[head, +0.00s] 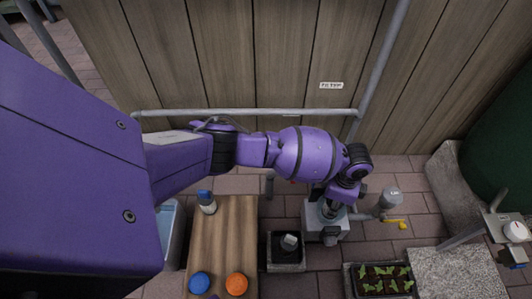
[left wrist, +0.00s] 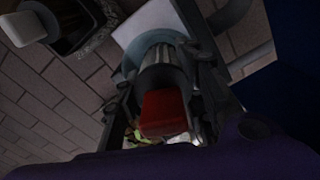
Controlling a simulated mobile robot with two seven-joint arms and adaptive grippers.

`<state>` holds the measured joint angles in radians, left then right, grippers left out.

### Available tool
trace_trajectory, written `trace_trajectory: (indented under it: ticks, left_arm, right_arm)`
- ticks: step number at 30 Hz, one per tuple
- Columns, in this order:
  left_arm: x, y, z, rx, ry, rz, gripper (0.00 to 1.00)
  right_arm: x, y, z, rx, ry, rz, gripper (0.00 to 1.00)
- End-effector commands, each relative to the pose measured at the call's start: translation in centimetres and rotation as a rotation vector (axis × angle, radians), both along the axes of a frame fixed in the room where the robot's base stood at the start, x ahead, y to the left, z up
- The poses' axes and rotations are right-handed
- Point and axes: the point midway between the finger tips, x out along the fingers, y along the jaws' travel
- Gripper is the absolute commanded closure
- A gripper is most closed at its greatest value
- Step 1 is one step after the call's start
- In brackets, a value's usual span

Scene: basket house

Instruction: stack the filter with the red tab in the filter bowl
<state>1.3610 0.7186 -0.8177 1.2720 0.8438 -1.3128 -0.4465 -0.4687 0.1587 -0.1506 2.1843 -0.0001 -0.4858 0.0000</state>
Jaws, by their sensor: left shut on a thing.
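The filter with the red tab shows in the left wrist view: a red block (left wrist: 163,112) with a grey cylindrical part (left wrist: 162,72) beyond it. My left gripper (left wrist: 164,92) is shut on this filter, a finger on each side. Past the filter is the filter bowl, a pale bluish round rim (left wrist: 136,58) on a light grey box. The filter overlaps the bowl in this view; I cannot tell how deep it sits. In the head view my left gripper (head: 334,206) points down over the grey box (head: 325,234) and mostly hides filter and bowl.
A black tray (head: 286,266) with a pale block stands left of the box. A grey pipe with a yellow handle (head: 398,224) is at its right. A seedling planter (head: 382,281) is in front.

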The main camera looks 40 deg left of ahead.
Motion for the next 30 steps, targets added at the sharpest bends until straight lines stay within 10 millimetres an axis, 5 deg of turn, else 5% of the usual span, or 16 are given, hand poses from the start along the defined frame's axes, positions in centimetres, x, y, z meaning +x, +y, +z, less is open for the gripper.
trace_trajectory:
  ticks: [3, 4, 8, 20, 30]
  left_arm:
    - [0.0, 0.0, -0.5, 0.0, -0.003, 0.0, 0.91]
    - [0.0, 0.0, -0.5, 0.0, -0.002, 0.0, 0.6]
    - [-0.2, 0.0, -0.6, 0.0, 0.0, 0.0, 0.45]
    - [-0.2, 0.0, -0.1, 0.002, 0.001, -0.002, 0.45]
    - [0.1, 0.0, 7.1, -0.001, -0.007, -0.001, 0.45]
  right_arm:
    - [-0.2, 0.0, -0.2, -0.001, 0.004, 0.0, 1.0]
    - [-0.2, 0.0, -0.2, -0.001, 0.005, 0.0, 1.0]
    - [-0.3, -0.1, -0.3, -0.001, 0.007, 0.0, 1.0]
    - [-0.1, 0.0, -0.1, -0.001, 0.002, 0.0, 1.0]
    - [0.2, 0.0, 3.1, 0.0, -0.023, -0.003, 1.0]
